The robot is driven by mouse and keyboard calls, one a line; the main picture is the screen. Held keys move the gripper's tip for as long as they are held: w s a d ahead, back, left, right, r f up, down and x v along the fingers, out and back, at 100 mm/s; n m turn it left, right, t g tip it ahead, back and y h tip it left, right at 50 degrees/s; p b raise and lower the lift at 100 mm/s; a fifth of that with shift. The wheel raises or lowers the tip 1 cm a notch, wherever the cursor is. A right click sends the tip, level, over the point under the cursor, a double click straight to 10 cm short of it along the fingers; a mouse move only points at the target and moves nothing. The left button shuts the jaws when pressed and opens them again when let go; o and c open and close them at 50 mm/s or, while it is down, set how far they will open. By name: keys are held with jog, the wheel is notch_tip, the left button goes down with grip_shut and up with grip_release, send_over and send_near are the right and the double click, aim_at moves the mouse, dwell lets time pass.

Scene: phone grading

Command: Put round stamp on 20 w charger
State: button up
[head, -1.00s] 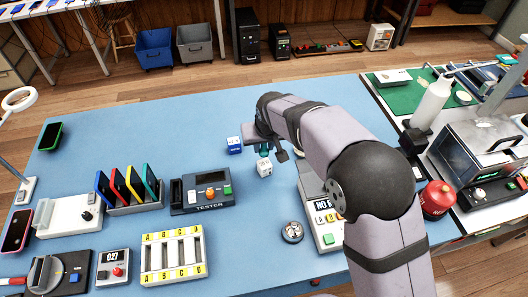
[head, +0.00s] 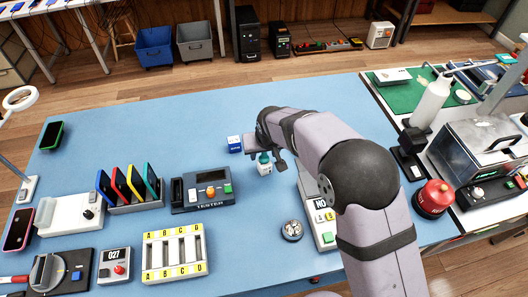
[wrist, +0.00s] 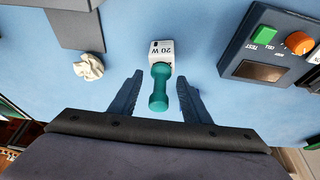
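The round stamp (wrist: 159,98) is teal with a knobbed handle. In the wrist view it lies between the two fingers, with a gap on each side. The 20 W charger (wrist: 161,48) is a small white block just beyond it, and the stamp's far end overlaps its near edge. In the head view the stamp (head: 264,157) appears at the top of the white charger (head: 264,169); whether they touch is hard to tell. My gripper (wrist: 159,78) is open around the stamp; in the head view the gripper (head: 268,158) is partly hidden by my arm.
A blue-and-white block (head: 235,144) stands left of my gripper. The tester (head: 201,190) is further left and nearer. A crumpled white piece (wrist: 88,67) lies beside the charger. A round metal item (head: 292,231) is nearer the front. The blue table behind is clear.

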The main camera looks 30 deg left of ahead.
jog(key=shift+r, duration=0.6)
jog(key=b+v, duration=0.2)
jog(key=v, duration=0.9)
jog(key=shift+s+d, duration=0.15)
jog(key=shift+d, duration=0.05)
jog(key=w+d+f+m+g+h, duration=0.1)
jog(key=d+f+m, duration=0.1)
jog(key=d, duration=1)
jog(key=w+d+f+m+h, duration=0.1)
jog(key=w+d+m, duration=0.1)
jog(key=d, duration=1.1)
jog(key=s+d+f+m+g, duration=0.1)
jog(key=s+d+f+m, duration=0.1)
jog(key=s+d, duration=0.5)
jog(key=s+d+f+m+g+h, duration=0.1)
jog(key=s+d+f+m, duration=0.2)
jog(key=s+d, duration=0.4)
jog(key=d, duration=0.4)
jog(key=shift+f, duration=0.3)
